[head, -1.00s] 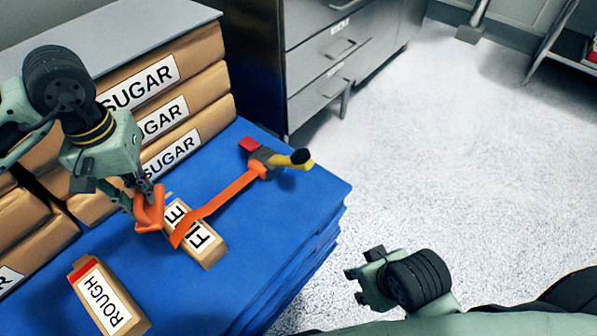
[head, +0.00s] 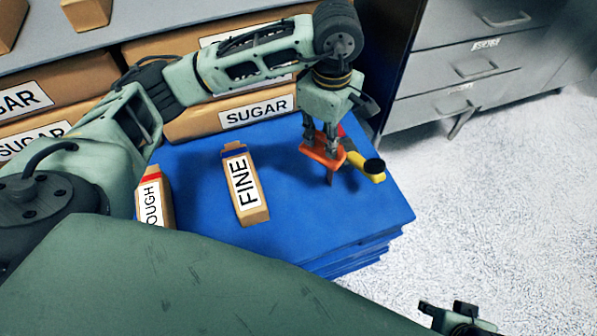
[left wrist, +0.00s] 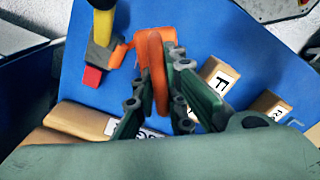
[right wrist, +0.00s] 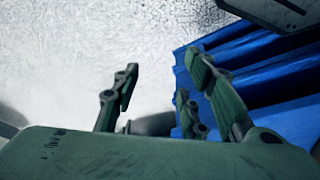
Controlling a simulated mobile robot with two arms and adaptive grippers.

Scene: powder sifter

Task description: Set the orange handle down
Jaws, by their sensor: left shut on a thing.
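My left gripper (head: 322,138) is shut on the orange handle (head: 318,155), above the right part of the blue table top (head: 290,235). The left wrist view shows the handle (left wrist: 154,72) between the fingers. Close beside it is a grey block (left wrist: 103,57) with a red end and a yellow part (head: 368,170) with a black cap. A thin orange piece shows between handle and block; I cannot tell whether they join. I cannot tell whether the handle touches the table. My right gripper (right wrist: 160,95) is open and empty, beside the table over the floor.
A FINE box (head: 244,190) lies on the blue surface left of the handle. A ROUGH box (head: 154,200) is partly hidden by my arm. SUGAR packs (head: 190,127) line the back. Grey drawers (head: 450,105) stand at the right. Blue surface is bare between FINE and the handle.

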